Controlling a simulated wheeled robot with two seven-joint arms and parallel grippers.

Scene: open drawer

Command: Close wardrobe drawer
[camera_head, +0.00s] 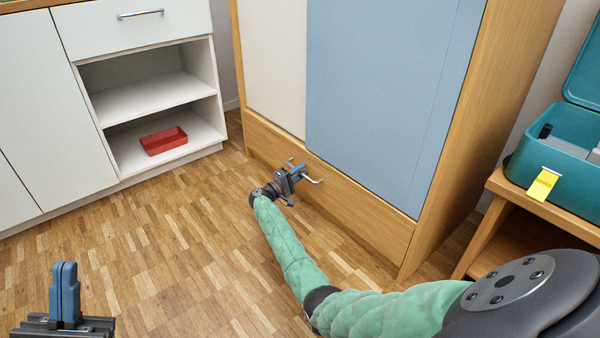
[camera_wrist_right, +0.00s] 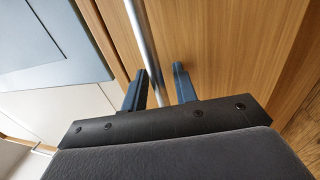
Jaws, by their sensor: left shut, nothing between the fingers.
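The wardrobe (camera_head: 395,90) has a wooden drawer front (camera_head: 355,212) along its bottom, below a white and a blue door panel. The drawer front looks flush or nearly flush with the frame; I cannot tell whether a small gap is left. A metal bar handle (camera_head: 316,181) sits on it, partly hidden by my right gripper (camera_head: 294,173). In the right wrist view the handle (camera_wrist_right: 147,45) runs between the two spread fingers of this gripper (camera_wrist_right: 157,84), near the wooden front. My left gripper (camera_head: 65,268) is shut and empty at the lower left, away from the wardrobe.
A white cabinet (camera_head: 45,115) with open shelves and a red tray (camera_head: 164,141) stands at the left. A wooden stand (camera_head: 488,230) with an open teal toolbox (camera_head: 560,150) is at the right. The parquet floor (camera_head: 150,240) in front of the cabinet is clear.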

